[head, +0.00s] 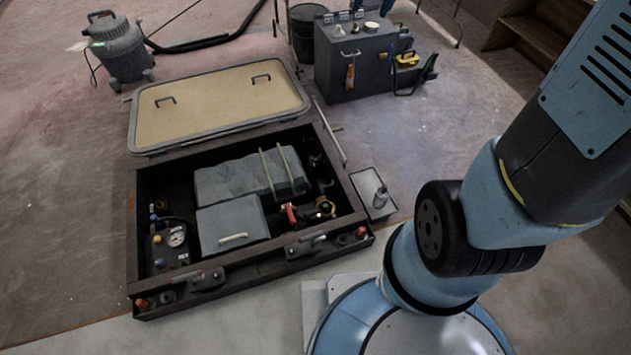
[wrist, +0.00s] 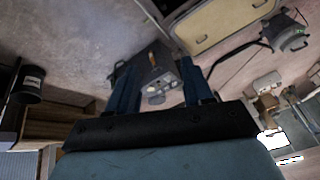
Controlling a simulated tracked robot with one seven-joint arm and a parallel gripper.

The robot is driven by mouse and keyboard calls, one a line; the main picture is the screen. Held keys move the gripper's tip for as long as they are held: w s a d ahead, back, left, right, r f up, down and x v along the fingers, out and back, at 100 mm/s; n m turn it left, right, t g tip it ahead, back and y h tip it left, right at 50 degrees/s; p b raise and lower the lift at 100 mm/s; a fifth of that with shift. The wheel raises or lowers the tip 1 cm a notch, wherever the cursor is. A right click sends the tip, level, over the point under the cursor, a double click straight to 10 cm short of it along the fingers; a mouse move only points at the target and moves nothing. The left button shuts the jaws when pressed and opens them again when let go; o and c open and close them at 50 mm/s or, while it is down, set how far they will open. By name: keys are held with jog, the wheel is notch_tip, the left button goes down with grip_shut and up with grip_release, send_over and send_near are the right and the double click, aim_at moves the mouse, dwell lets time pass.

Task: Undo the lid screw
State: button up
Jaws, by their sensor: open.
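An open sunken locker (head: 255,256) with a dark frame lies at the left middle of the head view. Inside are a larger grey case (head: 225,181) under two pale straps and a smaller grey box (head: 228,220) with a pale handle on its lid. I cannot make out a lid screw for certain at this size. My gripper (wrist: 158,66) shows in the wrist view with its two blue fingers apart and nothing between them. It points away from the locker interior, toward the dark grey cabinet (wrist: 157,82), which stands some way beyond.
The tan hatch panel (head: 215,105) lies open behind the locker. A red-handled valve (head: 290,214) and a gauge (head: 176,238) sit inside. A small grey tray (head: 372,190) is at the locker's right. A vacuum (head: 118,48) stands back left; the cabinet also shows in the head view (head: 345,75).

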jog(key=w+a+f+m, duration=0.1)
jog(key=w+a+f, duration=0.1)
jog(key=w+f, duration=0.55)
jog(key=w+a+f+m+y, duration=0.15)
jog(key=w+f, duration=0.25)
jog(key=f, duration=0.6)
jog(key=w+a+f+m, duration=0.25)
jog(key=w+f, duration=0.25)
jog(key=f, duration=0.4)
jog(key=m+g+h, duration=0.2)
jog(key=m+g, duration=0.1)
jog(key=m, duration=0.5)
send_over(312, 214)
jog(key=s+d, duration=0.1)
notch_tip(312, 214, down, 54)
jog(key=f, duration=0.5)
jog(key=w+f, duration=0.1)
jog(key=f, duration=0.3)
jog(key=w+f, duration=0.1)
jog(key=f, duration=0.3)
jog(key=shift+w+a+f, duration=0.15)
jog(key=shift+a+f, duration=0.2)
jog(key=shift+f, duration=0.05)
jog(key=shift+c, duration=0.2)
